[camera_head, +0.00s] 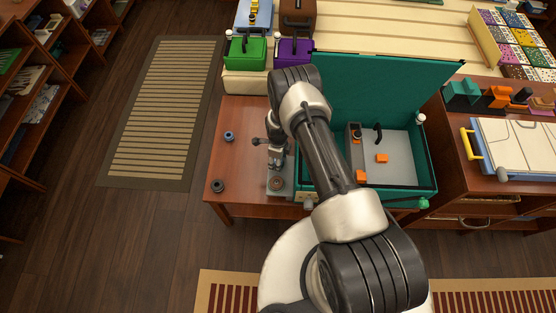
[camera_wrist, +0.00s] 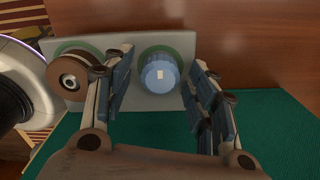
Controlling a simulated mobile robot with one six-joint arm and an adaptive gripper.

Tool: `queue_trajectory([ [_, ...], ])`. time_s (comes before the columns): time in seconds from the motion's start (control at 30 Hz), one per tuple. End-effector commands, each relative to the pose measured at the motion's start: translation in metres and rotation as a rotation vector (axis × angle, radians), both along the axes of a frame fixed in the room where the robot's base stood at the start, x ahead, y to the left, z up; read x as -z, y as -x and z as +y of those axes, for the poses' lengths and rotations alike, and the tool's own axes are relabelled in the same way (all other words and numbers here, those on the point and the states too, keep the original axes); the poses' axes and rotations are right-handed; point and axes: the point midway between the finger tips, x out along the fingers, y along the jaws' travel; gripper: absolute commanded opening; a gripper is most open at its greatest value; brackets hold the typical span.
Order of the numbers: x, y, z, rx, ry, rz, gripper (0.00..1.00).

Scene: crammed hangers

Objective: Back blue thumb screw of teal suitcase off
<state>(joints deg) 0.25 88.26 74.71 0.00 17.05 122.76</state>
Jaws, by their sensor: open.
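The teal suitcase (camera_head: 425,150) stands open on the wooden table, lid raised at the back. In the wrist view, a blue thumb screw (camera_wrist: 159,74) sits on a grey plate (camera_wrist: 180,50) inside a green ring. A brown thumb screw (camera_wrist: 72,75) is on the same plate to its left; it also shows in the head view (camera_head: 276,183). My gripper (camera_wrist: 160,66) is open, one finger on each side of the blue screw, with visible gaps. In the head view my gripper (camera_head: 276,158) is at the suitcase's left side; the blue screw there is hidden.
A loose blue ring-shaped part (camera_head: 229,135) and a dark one (camera_head: 217,185) lie on the table's left part (camera_head: 240,165). Green (camera_head: 246,54) and purple (camera_head: 293,53) cases stand behind. My arm covers part of the suitcase.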

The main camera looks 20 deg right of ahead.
Motion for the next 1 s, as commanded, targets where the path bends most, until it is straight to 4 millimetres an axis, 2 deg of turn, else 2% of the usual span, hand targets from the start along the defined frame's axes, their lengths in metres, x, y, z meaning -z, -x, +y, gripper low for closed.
queue_trajectory([
  [0.17,-0.0005,-0.0002,0.0,0.0,0.0,0.0,0.52],
  [0.8,-0.0007,-0.0002,0.0,0.0,0.0,0.0,0.1],
  [1.0,-0.0004,-0.0003,0.0001,-0.009,0.0,0.0,0.08],
])
